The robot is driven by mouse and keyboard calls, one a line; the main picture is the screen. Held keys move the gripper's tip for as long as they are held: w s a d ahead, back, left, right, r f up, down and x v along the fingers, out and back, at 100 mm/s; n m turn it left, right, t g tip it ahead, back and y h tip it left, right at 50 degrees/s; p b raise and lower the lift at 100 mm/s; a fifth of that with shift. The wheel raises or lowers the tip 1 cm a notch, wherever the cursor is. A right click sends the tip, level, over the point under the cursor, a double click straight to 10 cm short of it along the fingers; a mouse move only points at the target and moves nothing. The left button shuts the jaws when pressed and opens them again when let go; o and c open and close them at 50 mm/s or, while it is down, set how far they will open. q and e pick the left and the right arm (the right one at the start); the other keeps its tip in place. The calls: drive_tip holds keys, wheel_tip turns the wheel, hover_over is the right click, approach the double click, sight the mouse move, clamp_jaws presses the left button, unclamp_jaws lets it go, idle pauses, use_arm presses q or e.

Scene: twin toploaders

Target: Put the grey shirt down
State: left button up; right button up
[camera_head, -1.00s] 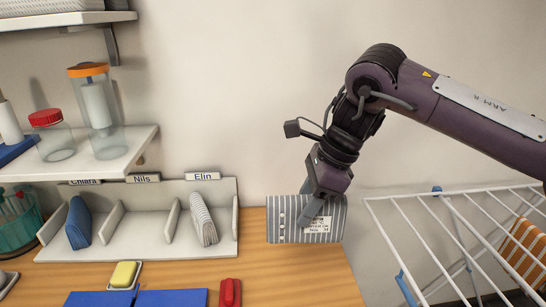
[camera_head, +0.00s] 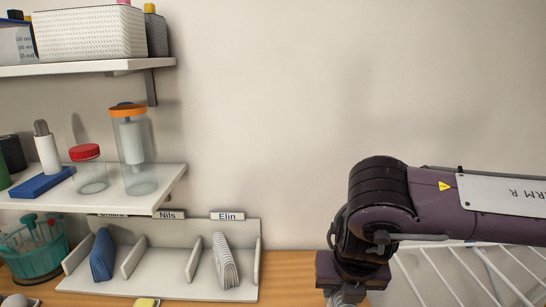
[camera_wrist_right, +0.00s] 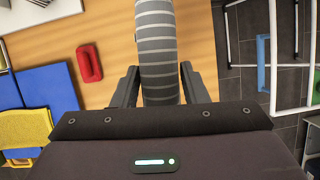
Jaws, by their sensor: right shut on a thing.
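The grey shirt (camera_wrist_right: 158,50), folded and striped with light lines, stands between the two fingers of my right gripper (camera_wrist_right: 160,88) in the right wrist view. The gripper is shut on it. The wooden table (camera_wrist_right: 115,25) shows beneath and around the shirt; I cannot tell whether the shirt touches it. My left gripper is not in view.
The divided rack (camera_head: 165,270) at left holds a blue folded piece (camera_head: 102,255) and a light striped one (camera_head: 225,262) under the Elin label. A white wire rack (camera_head: 440,275) stands right. A red object (camera_wrist_right: 89,63) and blue mat (camera_wrist_right: 47,85) lie on the table.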

drive_tip(key=m, duration=0.2)
drive_tip(key=f+m+h, duration=0.1)
drive_tip(key=m, duration=0.1)
drive_tip(key=m+h, duration=0.1)
drive_tip(key=m, duration=0.1)
drive_tip(key=shift+s+d+f+g, duration=0.15)
drive_tip(key=shift+s+d+g, duration=0.2)
drive_tip(key=shift+s+g, duration=0.05)
drive_tip(key=m, duration=0.1)
drive_tip(key=m+h, duration=0.1)
drive_tip(key=m, duration=0.1)
drive_tip(key=f+m+g, duration=0.1)
drive_tip(key=shift+s+d, duration=0.35)
drive_tip(key=shift+s, duration=0.05)
drive_tip(key=s+d+f+m+g+y, duration=0.1)
drive_tip(key=s+d+f+m+g, duration=0.1)
drive_tip(key=m, duration=1)
drive_tip(key=s+d+f+m+g+y, duration=0.2)
drive_tip(key=m+g, duration=0.3)
drive_tip(key=m, duration=0.8)
drive_tip(key=shift+s+d+f, duration=0.4)
drive_tip(key=shift+d, duration=0.15)
